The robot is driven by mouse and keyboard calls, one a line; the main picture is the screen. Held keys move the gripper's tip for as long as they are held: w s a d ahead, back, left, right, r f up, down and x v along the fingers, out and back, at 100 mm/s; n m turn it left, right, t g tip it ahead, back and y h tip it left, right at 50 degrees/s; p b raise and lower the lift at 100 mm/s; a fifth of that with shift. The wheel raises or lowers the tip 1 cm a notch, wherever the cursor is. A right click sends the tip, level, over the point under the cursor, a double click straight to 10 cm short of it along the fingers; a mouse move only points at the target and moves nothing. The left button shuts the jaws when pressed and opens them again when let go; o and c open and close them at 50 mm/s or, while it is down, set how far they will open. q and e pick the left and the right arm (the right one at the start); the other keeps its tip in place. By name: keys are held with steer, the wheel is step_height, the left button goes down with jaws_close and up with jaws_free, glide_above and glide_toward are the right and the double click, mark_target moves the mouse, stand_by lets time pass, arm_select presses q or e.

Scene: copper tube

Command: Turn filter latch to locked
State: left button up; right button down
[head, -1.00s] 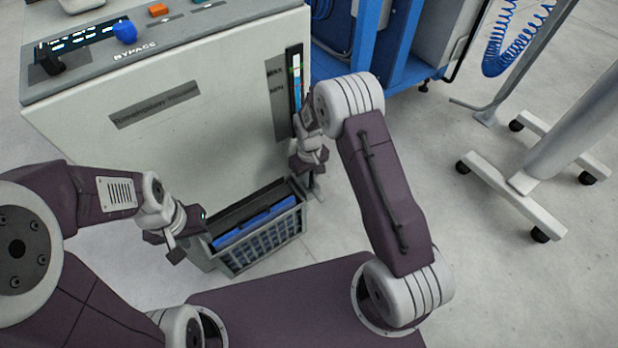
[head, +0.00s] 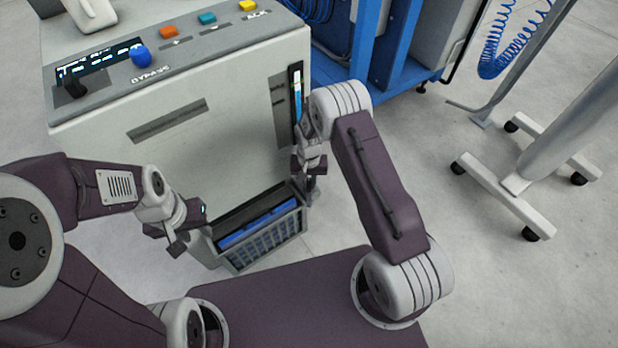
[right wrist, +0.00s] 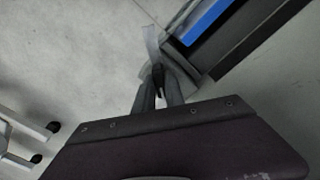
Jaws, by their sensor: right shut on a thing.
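The filter drawer sits low at the front of the grey machine, with a slatted grey front (head: 268,247) and a blue filter (head: 257,223) inside. My right gripper (head: 308,183) is at the drawer's right end. In the right wrist view its fingers (right wrist: 158,84) are close together, shut on a narrow grey piece (right wrist: 151,42) beside the drawer, which looks like the latch. The fingers hide most of its grip point, and I cannot read the latch's angle. My left gripper (head: 172,240) is by the drawer's left end; its jaw gap is unclear.
A level gauge (head: 296,92) is above my right gripper. A blue frame (head: 370,50) and a wheeled stand (head: 505,190) are to the right. Floor between them is open.

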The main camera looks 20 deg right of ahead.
mark_target(309, 182)
steer(key=m+p, duration=0.2)
steer(key=m, duration=0.3)
steer(key=shift+r+m+p, duration=0.1)
steer(key=shift+m+p, duration=0.2)
steer(key=m+p, duration=0.1)
steer(key=m, duration=0.4)
steer(key=shift+m+p, duration=0.3)
steer(key=c, duration=1.4)
jaws_free()
step_height(309, 182, up, 9)
steer(key=p, duration=0.3)
